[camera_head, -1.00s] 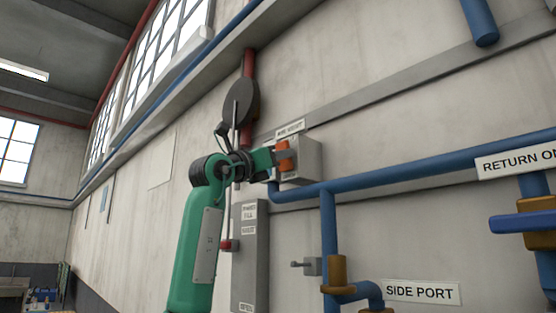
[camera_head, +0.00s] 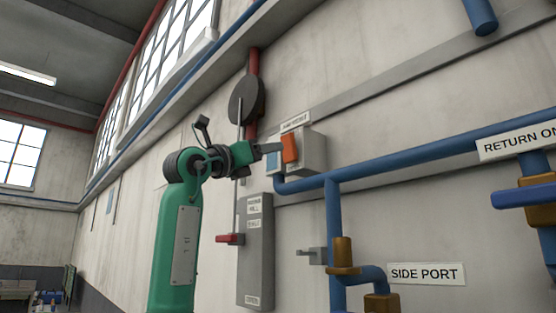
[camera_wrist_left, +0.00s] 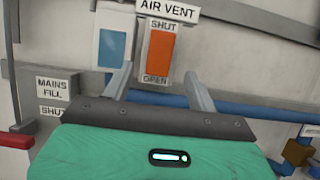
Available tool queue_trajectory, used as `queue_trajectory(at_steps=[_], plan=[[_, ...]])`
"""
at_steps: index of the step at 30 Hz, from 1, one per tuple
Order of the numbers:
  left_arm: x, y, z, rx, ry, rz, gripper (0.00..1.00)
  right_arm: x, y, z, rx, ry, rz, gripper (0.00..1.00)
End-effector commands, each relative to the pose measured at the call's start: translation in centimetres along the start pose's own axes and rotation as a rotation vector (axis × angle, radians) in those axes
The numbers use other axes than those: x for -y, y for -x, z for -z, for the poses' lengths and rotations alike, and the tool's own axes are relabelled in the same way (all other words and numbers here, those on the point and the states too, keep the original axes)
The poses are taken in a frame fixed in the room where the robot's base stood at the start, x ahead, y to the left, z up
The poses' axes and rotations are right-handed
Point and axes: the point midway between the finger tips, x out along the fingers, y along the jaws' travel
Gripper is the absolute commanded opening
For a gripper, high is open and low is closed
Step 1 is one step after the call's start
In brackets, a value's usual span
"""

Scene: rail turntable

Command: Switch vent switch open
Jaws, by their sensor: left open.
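The vent switch is an orange rocker (camera_head: 290,148) on a grey box (camera_head: 314,150) on the wall. In the left wrist view the rocker (camera_wrist_left: 160,53) sits under an "AIR VENT" sign (camera_wrist_left: 168,9), with "SHUT" above it and "OPEN" below. I cannot tell which way it is tipped. My left gripper (camera_head: 268,149) is just in front of the box; contact is not clear. In the wrist view its fingers (camera_wrist_left: 160,84) are spread on either side of the rocker's lower end, with nothing between them. My right gripper is not in view.
A blue window panel (camera_wrist_left: 113,48) is left of the rocker. A blue pipe (camera_head: 400,167) runs just below the box. A grey mains fill panel (camera_head: 255,250) with a red lever (camera_head: 230,239) is lower left. A dark disc (camera_head: 247,100) hangs above.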

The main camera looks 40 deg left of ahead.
Motion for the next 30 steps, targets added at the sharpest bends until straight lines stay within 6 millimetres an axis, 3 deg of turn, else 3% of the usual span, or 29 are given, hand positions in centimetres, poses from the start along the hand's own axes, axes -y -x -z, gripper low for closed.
queue_trajectory(at_steps=[3, 10, 30], plan=[[-0.1, 3.0, 0.3, 0.004, -0.002, -0.002, 0.58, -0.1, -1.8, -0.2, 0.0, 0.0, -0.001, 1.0], [-0.1, 6.3, 0.1, 0.002, 0.0, -0.002, 0.58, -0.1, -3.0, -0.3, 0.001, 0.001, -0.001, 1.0], [0.0, 7.0, 0.0, 0.001, 0.0, 0.0, 0.58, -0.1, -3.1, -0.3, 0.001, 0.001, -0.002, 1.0]])
